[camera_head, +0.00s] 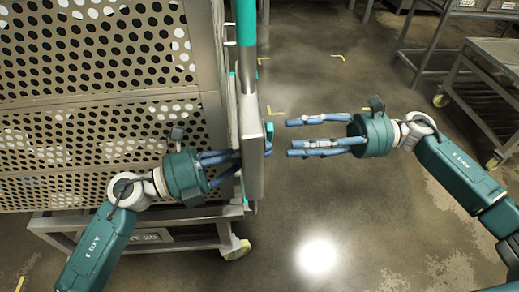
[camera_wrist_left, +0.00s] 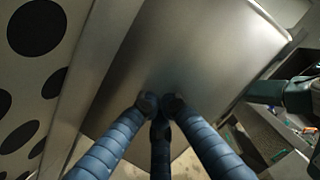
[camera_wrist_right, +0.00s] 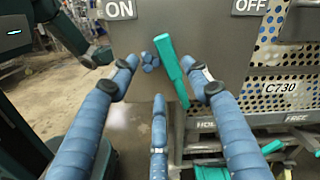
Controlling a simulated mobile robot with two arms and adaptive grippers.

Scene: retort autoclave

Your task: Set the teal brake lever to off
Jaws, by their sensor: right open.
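The teal brake lever (camera_wrist_right: 171,70) stands on a grey metal plate (camera_wrist_right: 180,28) between an ON label (camera_wrist_right: 120,10) and an OFF label (camera_wrist_right: 250,7). Its upper end leans left, toward ON. In the head view only a bit of teal (camera_head: 269,131) shows at the plate's right face. My right gripper (camera_head: 300,138) is open and empty, apart from the plate and facing it from the right. In the right wrist view its fingers spread around the lever's outline. My left gripper (camera_head: 236,165) is at the plate's left side, its fingertips close together (camera_wrist_left: 161,106); whether they touch the plate is unclear.
A perforated metal basket (camera_head: 90,50) on a wheeled cart (camera_head: 190,214) fills the left. A teal vertical post (camera_head: 246,22) rises above the plate. Another teal handle (camera_wrist_right: 271,146) is below, near HOLD and FREE labels. A blue faceted knob-like piece (camera_wrist_right: 150,62) is beside the lever.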

